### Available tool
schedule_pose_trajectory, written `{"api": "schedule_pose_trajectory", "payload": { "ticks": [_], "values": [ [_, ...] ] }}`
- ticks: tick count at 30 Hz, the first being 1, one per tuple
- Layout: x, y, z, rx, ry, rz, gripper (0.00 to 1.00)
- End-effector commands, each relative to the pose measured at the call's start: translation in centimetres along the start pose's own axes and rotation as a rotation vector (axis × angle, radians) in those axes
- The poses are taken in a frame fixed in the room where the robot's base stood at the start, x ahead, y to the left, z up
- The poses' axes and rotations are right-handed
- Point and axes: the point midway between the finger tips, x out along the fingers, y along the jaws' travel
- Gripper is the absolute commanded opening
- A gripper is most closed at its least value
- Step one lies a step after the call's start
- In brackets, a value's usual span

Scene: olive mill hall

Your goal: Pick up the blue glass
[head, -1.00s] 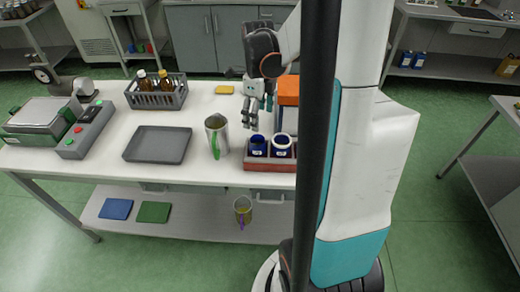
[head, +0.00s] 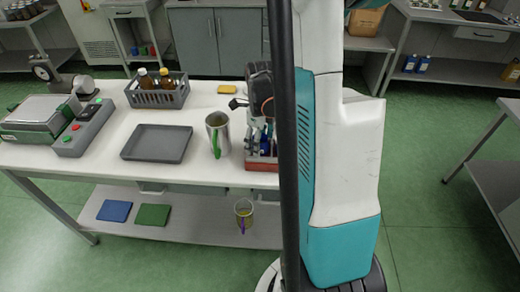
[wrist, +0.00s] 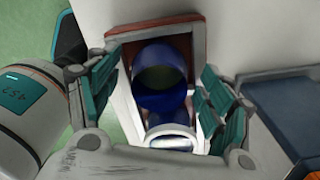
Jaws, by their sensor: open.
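A dark blue glass (wrist: 160,78) stands in a red wooden rack (wrist: 125,84), its open mouth facing the camera in the wrist view. My gripper (wrist: 163,82) is open, one finger on each side of this glass, and does not visibly grip it. A second blue vessel with a pale rim (wrist: 172,136) sits beside it in the rack, partly hidden by my gripper's base. In the head view my gripper (head: 259,148) is down over the rack (head: 262,165). A strip of blue (head: 265,143) shows there; my arm and a dark post hide the rest.
A metal jug with a green handle (head: 217,134) stands just left of the rack. Further left are a grey tray (head: 157,143), a crate with bottles (head: 158,95) and a green scale (head: 42,117). The white table's front left (head: 60,170) is clear.

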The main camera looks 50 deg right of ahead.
Motion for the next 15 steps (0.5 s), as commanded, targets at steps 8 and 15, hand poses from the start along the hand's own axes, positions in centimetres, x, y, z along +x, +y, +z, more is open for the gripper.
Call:
{"api": "schedule_pose_trajectory", "payload": {
  "ticks": [8, 15],
  "values": [
    [0.47, 0.02, -0.03, 0.000, 0.000, 0.000, 0.71],
    [0.46, 0.02, -0.02, 0.000, 0.000, 0.000, 0.24]
  ]
}}
